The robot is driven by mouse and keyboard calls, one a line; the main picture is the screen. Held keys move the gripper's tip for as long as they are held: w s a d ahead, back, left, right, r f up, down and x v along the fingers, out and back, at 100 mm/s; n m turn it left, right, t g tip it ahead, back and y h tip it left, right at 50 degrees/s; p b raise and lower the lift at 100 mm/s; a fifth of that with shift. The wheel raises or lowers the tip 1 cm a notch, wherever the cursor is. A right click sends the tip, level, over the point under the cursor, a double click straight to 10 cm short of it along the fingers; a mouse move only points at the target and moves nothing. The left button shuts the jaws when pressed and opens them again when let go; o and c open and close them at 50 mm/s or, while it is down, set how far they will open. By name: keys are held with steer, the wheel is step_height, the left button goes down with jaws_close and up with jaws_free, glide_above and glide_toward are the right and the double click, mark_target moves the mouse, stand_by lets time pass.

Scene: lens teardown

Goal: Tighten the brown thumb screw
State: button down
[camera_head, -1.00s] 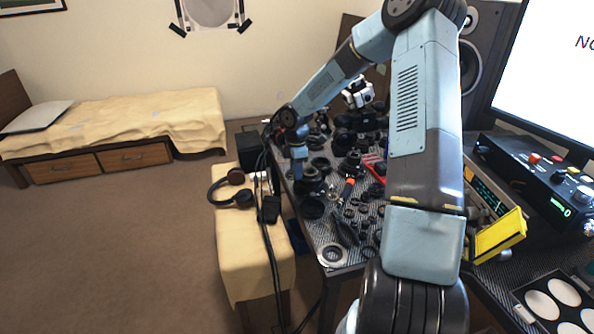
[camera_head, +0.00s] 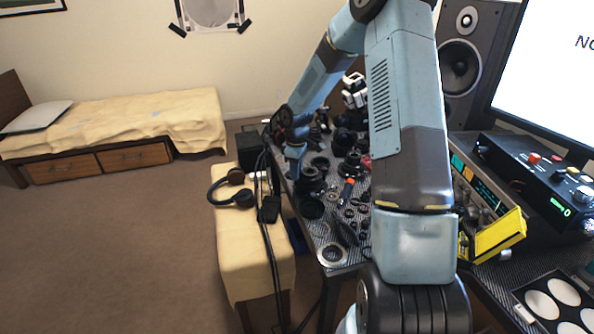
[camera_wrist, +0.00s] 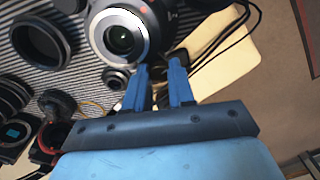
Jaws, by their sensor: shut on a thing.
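My gripper (camera_wrist: 158,72) has two blue fingers that point up in the wrist view. They are shut on a small dark part beside a black lens with a silver front ring (camera_wrist: 101,27). The part between the fingertips is mostly hidden, and I cannot make out its colour. I cannot pick out the brown thumb screw for certain. In the head view my gripper (camera_head: 294,168) reaches down to the left side of the crowded table. The fingertips there are too small to judge.
Black rings (camera_wrist: 40,40) and other lens parts crowd the striped tabletop in the wrist view. Dark cables run over the cream bench (camera_head: 252,285) left of the table. Headphones (camera_head: 232,199) lie on the bench. A yellow-edged device (camera_head: 498,236) stands right.

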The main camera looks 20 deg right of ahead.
steer(key=shift+w, duration=0.1)
stand_by(0.3)
steer(key=c, duration=0.9)
jaws_free()
steer(key=shift+c, duration=0.2)
step_height(320, 180, up, 14)
steer(key=shift+f, duration=0.2)
steer(key=shift+r, duration=0.1)
steer(key=s+a+r+m+t+h, duration=0.1)
steer(key=s+r+m+t, duration=0.3)
steer(key=s+r, duration=1.3)
steer(key=s+r+m+t+y, duration=0.1)
steer(key=s+m, duration=0.5)
steer(key=s, duration=1.3)
steer(key=shift+s+a+r+m+t, duration=0.15)
steer(key=shift+s+r+m+t, duration=0.2)
steer(key=shift+r, duration=0.35)
